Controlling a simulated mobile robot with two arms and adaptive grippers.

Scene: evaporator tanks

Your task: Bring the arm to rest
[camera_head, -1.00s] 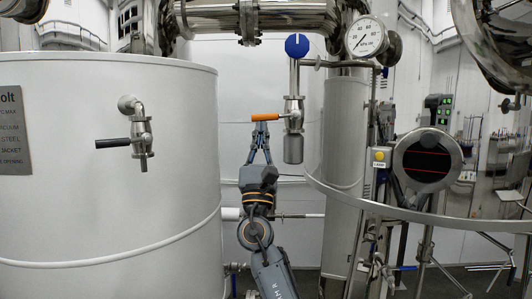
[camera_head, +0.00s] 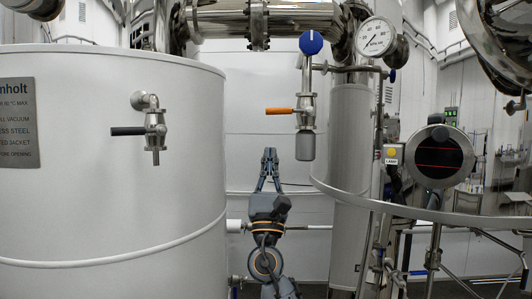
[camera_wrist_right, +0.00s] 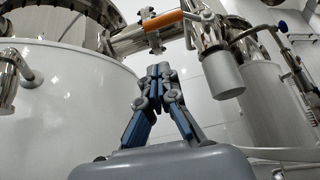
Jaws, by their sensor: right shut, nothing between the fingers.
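My right gripper (camera_head: 270,155) stands upright in the middle of the head view, between the large white tank and the slimmer column on the right. Its fingers are shut with nothing between them. It is below and left of the valve with the orange handle (camera_head: 280,111), apart from it. In the right wrist view the shut fingertips (camera_wrist_right: 158,70) show below the orange handle (camera_wrist_right: 164,21), with a gap. My left gripper is not in view.
A white tank (camera_head: 110,205) with a black-handled valve (camera_head: 155,131) fills the left. A blue knob (camera_head: 311,43) and pressure gauge (camera_head: 376,37) stand above the orange-handled valve. A curved metal rail (camera_head: 430,212) crosses the right. Bare white wall lies behind the gripper.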

